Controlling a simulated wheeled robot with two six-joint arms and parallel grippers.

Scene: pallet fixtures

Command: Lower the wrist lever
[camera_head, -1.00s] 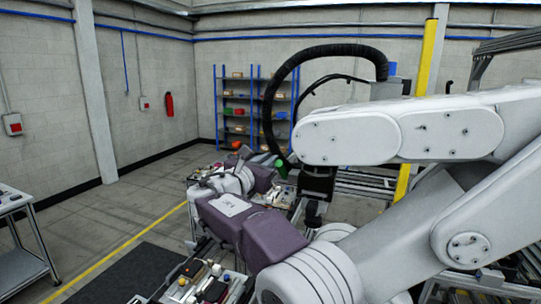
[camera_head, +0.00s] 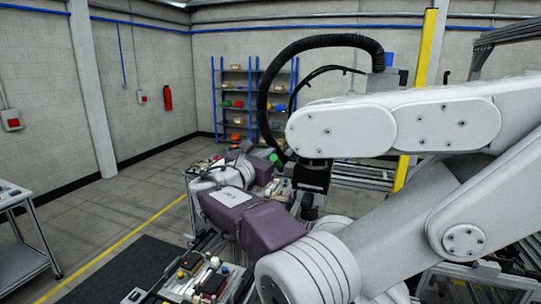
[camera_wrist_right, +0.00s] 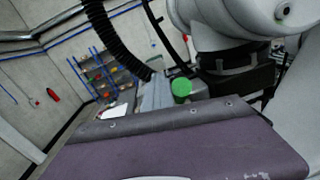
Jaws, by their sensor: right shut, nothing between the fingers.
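My right gripper (camera_head: 309,207) appears in the head view as a small dark shape below the white arm, behind the purple-covered arm segment (camera_head: 235,205). It is shut and empty. Its fingers are small and partly hidden, and I cannot tell whether it touches anything. The wrist lever cannot be picked out in either view. In the right wrist view a purple panel (camera_wrist_right: 180,150) fills the bottom, and a green round part (camera_wrist_right: 181,87) shows beyond its edge, beside a black collar. My left gripper is not in view.
Large white arm links (camera_head: 440,125) with a black hose (camera_head: 318,42) fill the right side. A tray (camera_head: 190,288) of small parts lies at the bottom. A side table (camera_head: 15,262) stands at left. A shelf (camera_head: 235,105) stands far back.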

